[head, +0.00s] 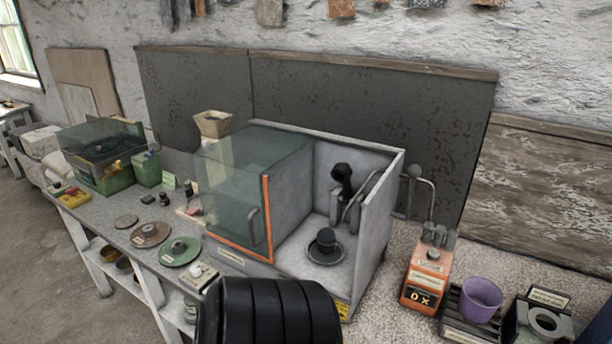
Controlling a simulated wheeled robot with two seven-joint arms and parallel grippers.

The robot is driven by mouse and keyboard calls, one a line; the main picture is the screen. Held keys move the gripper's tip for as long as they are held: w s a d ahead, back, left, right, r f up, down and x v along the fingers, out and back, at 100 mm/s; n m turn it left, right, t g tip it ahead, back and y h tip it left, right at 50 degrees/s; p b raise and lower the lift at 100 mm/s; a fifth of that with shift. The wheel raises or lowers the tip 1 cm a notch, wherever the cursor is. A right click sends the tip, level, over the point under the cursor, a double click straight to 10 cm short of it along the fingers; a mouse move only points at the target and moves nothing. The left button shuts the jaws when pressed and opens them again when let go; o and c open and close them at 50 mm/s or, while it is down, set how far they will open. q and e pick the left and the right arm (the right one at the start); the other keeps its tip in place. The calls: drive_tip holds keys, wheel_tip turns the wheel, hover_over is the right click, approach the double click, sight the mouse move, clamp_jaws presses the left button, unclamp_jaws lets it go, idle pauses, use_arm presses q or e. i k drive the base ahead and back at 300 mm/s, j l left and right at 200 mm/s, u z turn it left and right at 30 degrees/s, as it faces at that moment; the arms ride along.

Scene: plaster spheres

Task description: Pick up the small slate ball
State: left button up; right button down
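I cannot pick out the small slate ball for certain. A small dark rounded piece (325,237) sits on a dark round dish (326,255) inside the open part of a grey box (362,258). It is too small and dark to tell whether it is a ball. Neither gripper shows in the head view. A black ribbed form at the bottom centre hides part of the bench front; I cannot tell what it is.
The box has a glass door (232,200) with an orange edge. To its right stand an orange device (426,278), a purple cup (480,300) and a dark ring fixture (543,322). Discs (180,251) and a green glass-topped case (103,158) lie left.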

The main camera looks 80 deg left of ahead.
sight(326, 235)
drive_tip(key=u, duration=2.3)
